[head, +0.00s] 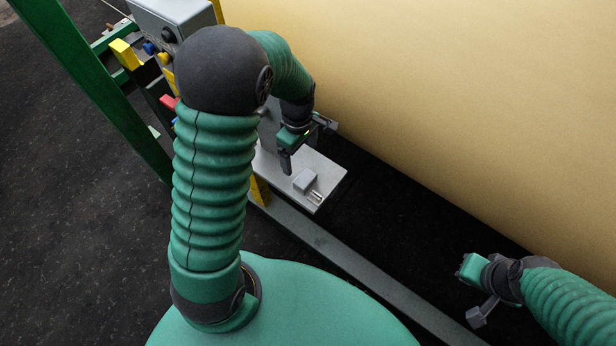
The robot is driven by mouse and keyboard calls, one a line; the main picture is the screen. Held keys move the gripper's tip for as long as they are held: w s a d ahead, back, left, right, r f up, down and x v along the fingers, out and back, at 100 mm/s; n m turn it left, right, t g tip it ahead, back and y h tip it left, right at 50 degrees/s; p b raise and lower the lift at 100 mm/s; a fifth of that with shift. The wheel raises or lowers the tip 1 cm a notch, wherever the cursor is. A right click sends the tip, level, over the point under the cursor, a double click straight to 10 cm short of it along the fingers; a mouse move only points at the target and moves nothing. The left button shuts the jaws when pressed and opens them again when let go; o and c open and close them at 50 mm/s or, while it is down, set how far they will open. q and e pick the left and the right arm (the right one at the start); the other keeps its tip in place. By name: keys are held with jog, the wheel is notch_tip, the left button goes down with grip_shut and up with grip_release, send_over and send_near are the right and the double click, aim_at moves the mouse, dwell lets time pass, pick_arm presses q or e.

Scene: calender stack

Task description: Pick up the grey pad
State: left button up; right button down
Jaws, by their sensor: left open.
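The grey pad (305,181) is a small pale grey block. It rests on a light grey plate (329,181), near the plate's front right part. My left gripper (307,146) is open, above and just behind the pad in the picture. One dark finger hangs to the left of the pad and the other is to the upper right. No pad is between the fingers. My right gripper (474,294) is at the lower right, over the dark floor and well apart from the plate.
A huge tan roll (450,95) fills the upper right, close behind the plate. A small metal piece (316,196) lies beside the pad. A grey rail (345,256) runs in front. A green frame (100,90) and control box (172,17) stand at upper left.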

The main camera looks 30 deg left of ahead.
pick_arm(q)
send_over(305, 178)
jog(key=f, duration=0.6)
jog(key=shift+s+a, duration=0.3)
jog(key=shift+a, duration=0.1)
jog(key=f, duration=0.2)
jog(key=f+p, duration=0.1)
jog(key=f, duration=0.1)
jog(key=d+f+p, duration=0.1)
jog(key=f, duration=0.1)
jog(key=shift+w, duration=0.35)
jog(key=shift+f, duration=0.4)
jog(key=shift+a, duration=0.15)
jog(key=c, duration=1.5)
pick_arm(e)
jog(key=shift+v, duration=1.25)
pick_arm(q)
jog(key=shift+r, duration=0.1)
pick_arm(e)
jog(key=shift+a, duration=0.15)
